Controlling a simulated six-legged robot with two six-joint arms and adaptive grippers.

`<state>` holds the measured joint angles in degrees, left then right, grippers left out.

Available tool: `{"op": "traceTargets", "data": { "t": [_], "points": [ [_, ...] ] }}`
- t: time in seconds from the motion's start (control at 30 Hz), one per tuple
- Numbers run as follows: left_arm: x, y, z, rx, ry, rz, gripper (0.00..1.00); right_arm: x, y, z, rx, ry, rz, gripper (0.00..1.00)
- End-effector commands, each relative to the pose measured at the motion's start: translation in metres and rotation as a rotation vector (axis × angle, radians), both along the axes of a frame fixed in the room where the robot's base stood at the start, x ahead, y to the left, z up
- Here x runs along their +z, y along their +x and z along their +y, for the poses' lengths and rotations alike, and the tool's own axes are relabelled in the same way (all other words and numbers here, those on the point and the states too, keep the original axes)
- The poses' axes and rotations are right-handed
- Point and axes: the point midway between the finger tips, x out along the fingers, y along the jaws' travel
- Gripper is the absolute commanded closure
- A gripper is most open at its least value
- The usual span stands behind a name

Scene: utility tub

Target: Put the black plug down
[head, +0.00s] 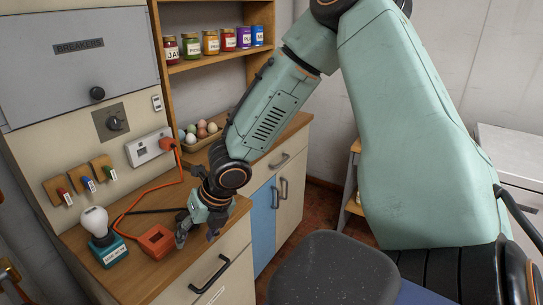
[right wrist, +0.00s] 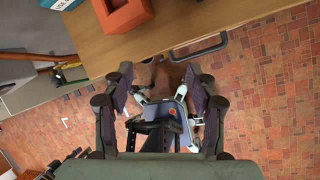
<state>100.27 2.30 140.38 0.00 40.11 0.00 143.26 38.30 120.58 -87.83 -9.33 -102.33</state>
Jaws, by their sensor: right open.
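The black plug does not show clearly in either view. A thin black cord or bar (head: 158,211) lies on the wooden counter (head: 133,282) and runs up to my right gripper, where its end is hidden. My right gripper (head: 197,233) is at the counter's front edge, right of an orange block-like box (head: 156,242). In the right wrist view the right gripper (right wrist: 160,80) is open, with its two fingers apart and no plug seen between them. My left gripper is in neither view.
A white bulb (head: 95,221) stands on a teal base (head: 110,251) left of the orange box. A white outlet box (head: 149,147) holds an orange plug (head: 167,144) with an orange cord. An egg tray (head: 200,136) stands behind. A drawer handle (head: 210,273) juts out below the counter.

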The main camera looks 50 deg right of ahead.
Motion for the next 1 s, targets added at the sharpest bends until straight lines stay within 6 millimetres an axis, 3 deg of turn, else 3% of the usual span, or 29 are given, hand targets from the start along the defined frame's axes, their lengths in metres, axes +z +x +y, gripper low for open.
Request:
{"op": "traceTargets", "data": {
  "t": [0.03, 0.2, 0.4, 0.53, 0.7, 0.83, 1.0],
  "points": [
    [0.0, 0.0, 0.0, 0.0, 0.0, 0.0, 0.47, -0.022, -0.022, 0.02, -0.129, 0.091, 0.102, 0.42],
    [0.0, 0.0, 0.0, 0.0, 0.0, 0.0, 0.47, -0.073, -0.082, 0.074, -0.686, 0.351, 0.398, 0.42],
    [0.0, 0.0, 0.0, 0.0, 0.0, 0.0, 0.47, -0.124, -0.152, 0.106, -1.437, 0.487, 0.641, 0.42],
    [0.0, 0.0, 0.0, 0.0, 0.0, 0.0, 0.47, -0.153, -0.199, 0.108, -1.945, 0.5, 0.671, 0.42],
    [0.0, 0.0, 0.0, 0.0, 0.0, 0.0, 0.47, -0.176, -0.252, 0.092, -2.471, 0.493, 0.542, 0.42],
    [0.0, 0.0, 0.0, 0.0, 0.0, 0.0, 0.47, -0.182, -0.274, 0.08, -2.687, 0.503, 0.424, 0.42],
    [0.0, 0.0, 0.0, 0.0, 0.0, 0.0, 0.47, -0.183, -0.281, 0.075, -2.765, 0.514, 0.368, 0.42]
  ]
}}
